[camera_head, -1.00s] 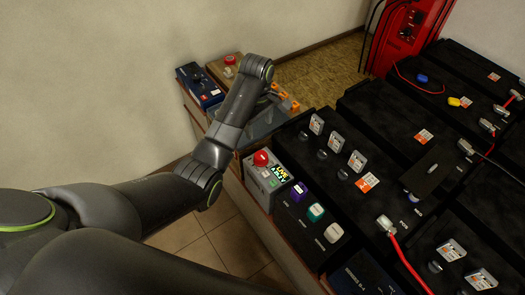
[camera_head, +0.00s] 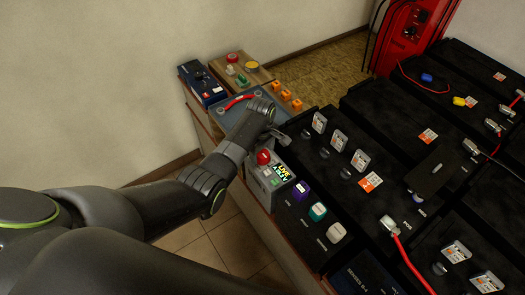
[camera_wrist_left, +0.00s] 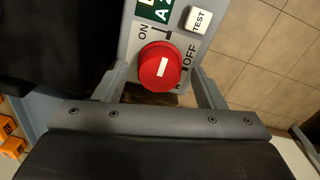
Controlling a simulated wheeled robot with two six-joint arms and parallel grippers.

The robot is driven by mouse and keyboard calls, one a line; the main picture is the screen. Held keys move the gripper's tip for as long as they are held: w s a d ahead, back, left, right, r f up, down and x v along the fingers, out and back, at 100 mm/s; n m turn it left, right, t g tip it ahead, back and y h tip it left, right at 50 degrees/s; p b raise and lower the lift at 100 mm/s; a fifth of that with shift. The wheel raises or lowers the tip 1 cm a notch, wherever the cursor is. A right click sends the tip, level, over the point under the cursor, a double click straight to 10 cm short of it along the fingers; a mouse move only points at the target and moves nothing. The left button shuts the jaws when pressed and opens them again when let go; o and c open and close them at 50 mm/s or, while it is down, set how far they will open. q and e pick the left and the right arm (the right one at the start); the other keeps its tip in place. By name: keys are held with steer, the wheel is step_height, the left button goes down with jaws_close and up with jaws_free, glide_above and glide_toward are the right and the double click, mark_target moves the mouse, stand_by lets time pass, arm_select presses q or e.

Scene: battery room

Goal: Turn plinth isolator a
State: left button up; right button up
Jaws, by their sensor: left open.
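The isolator's round red knob (camera_head: 263,157) sits on a grey box (camera_head: 262,182) at the near left edge of the black battery row. My left gripper (camera_head: 281,138) is just behind the knob in the head view. In the wrist view its open fingers (camera_wrist_left: 158,78) reach down either side of the knob, with gaps visible; I cannot tell whether either touches. My right gripper is not in view.
Upright grey tags (camera_head: 339,139) stand on the batteries. Tiled floor lies left.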

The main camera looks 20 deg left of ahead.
arm_select(q)
steer(key=c, duration=1)
